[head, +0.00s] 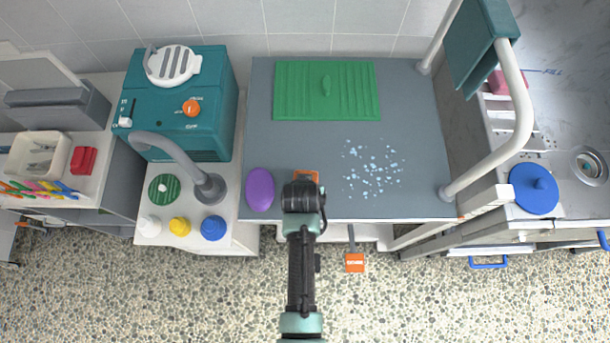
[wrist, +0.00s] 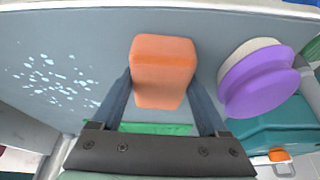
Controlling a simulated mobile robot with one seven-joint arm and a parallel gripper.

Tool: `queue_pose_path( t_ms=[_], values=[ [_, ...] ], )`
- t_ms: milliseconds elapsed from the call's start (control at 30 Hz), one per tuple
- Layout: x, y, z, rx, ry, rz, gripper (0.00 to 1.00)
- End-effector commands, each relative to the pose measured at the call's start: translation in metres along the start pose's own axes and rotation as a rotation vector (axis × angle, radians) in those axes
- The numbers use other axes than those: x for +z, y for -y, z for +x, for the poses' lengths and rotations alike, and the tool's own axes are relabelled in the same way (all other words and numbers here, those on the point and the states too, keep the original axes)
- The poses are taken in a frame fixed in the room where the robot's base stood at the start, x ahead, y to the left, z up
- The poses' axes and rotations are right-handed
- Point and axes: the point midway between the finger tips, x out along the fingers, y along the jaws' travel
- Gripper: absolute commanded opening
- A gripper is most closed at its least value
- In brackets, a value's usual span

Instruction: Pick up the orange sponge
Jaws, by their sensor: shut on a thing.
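The orange sponge (wrist: 163,70) is a small block with rounded edges, seen in the wrist view between the two fingers of my gripper (wrist: 162,98). The fingers touch its left and right sides, and the gripper is shut on it. In the head view, my gripper (head: 304,190) is over the front edge of the grey table top and hides most of the sponge; a strip of the sponge (head: 306,175) shows just beyond it. I cannot tell whether the sponge touches the table.
A purple oval object (head: 260,190) lies close to the left of my gripper. A green ribbed board (head: 326,91) lies at the back of the grey table (head: 290,145). Pale blue spots (head: 371,169) lie to the right. A white-railed frame (head: 515,95) rises at the right edge.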

Motion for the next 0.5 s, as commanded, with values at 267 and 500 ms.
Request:
queue_pose_path(
  t_ms=[267,500],
  values=[
    [0.0,0.0,-0.001,0.0,0.0,0.0,0.24],
    [-0.011,0.0,-0.025,0.0,-0.004,0.0,0.24]
  ],
)
